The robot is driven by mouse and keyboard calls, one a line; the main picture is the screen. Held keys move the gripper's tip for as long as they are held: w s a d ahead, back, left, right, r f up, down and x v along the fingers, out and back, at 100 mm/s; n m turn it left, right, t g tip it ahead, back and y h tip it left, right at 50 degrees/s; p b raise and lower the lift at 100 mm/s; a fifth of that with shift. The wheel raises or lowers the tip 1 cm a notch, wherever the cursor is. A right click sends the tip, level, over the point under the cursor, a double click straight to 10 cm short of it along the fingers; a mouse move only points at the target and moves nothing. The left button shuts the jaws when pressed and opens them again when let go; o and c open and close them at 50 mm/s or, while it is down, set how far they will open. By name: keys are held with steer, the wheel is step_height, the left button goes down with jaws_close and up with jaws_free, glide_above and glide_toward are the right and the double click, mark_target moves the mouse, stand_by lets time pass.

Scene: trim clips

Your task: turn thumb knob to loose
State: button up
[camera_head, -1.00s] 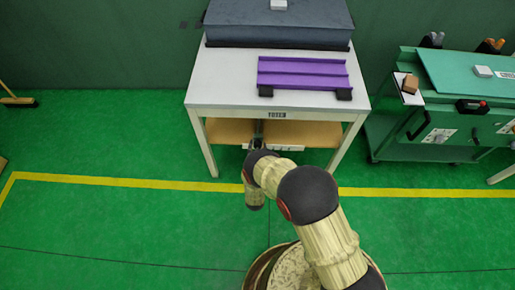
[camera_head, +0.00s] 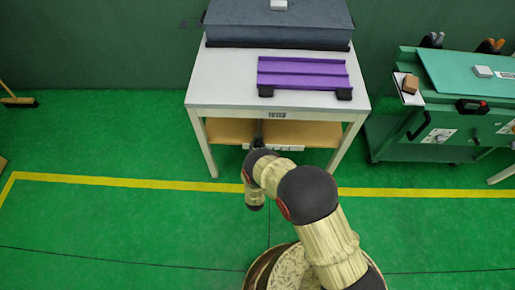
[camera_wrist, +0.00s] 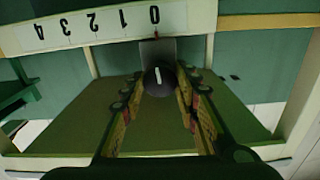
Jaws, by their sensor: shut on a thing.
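The thumb knob (camera_wrist: 160,79) is dark and round with a white line on its face, seen in the wrist view below the numbered strip. The line stands nearly upright in the picture, tilted slightly. My gripper (camera_wrist: 163,90) is shut on the knob, one finger on each side of it. A pale scale strip (camera_wrist: 105,29) numbered 0 to 4 appears upside down above the knob, with a small red pointer (camera_wrist: 156,34) near the 0. In the head view the strip (camera_head: 287,147) shows under the table front; the knob is hidden there.
The white table (camera_head: 225,85) carries a purple channel piece (camera_head: 300,72) and a dark grey block (camera_head: 278,22). A brown lower shelf (camera_head: 315,134) lies behind the strip. A green cabinet (camera_head: 440,120) stands to the right.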

steer(key=shift+f+n, duration=0.15)
steer(key=shift+n, duration=8.5)
steer(key=shift+f+n, duration=0.1)
steer(key=shift+n, duration=8.55)
steer(key=o, duration=1.2)
steer(key=shift+c, duration=0.2)
steer(key=shift+r, duration=0.1)
